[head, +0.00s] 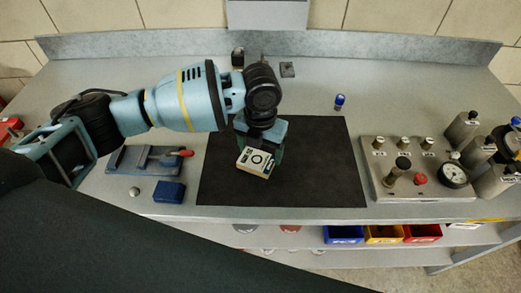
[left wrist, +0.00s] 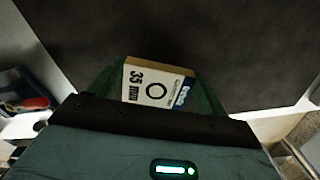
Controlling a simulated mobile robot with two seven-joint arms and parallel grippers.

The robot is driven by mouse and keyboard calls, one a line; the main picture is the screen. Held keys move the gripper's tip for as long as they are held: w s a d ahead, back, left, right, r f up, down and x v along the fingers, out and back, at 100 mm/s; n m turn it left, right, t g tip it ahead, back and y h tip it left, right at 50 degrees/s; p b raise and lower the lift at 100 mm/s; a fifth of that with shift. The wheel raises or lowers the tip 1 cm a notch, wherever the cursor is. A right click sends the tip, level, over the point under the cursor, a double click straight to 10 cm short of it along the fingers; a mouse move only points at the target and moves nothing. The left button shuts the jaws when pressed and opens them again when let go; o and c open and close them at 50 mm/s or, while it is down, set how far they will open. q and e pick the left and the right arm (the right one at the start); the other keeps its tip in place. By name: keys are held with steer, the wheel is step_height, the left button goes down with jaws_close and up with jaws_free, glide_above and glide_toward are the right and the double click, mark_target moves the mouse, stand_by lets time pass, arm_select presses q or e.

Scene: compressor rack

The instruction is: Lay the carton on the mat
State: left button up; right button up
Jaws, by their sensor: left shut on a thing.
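The carton (head: 256,161) is a small white box with a black ring, dark print and a blue end. My left gripper (head: 262,150) is shut on it, over the left middle part of the mat. In the left wrist view the carton (left wrist: 157,84) sits between the two green fingers (left wrist: 157,90), its "35 mm" print facing the camera. The black mat (head: 320,165) lies flat on the bench. Whether the carton touches the mat, I cannot tell. My right gripper is not in view.
A gauge panel (head: 408,190) with knobs stands right of the mat, with grey canisters (head: 462,128) beyond. A blue-capped vial (head: 339,101) stands behind the mat. A blue block (head: 170,192) and a tool tray (head: 130,160) lie left. The mat's right half is clear.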

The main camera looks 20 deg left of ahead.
mark_target(260, 153)
arm_select(q)
steer(key=shift+f, duration=0.35)
steer(key=shift+f, duration=0.15)
steer(key=o, duration=1)
step_height(260, 153, up, 12)
steer(key=shift+r, duration=0.15)
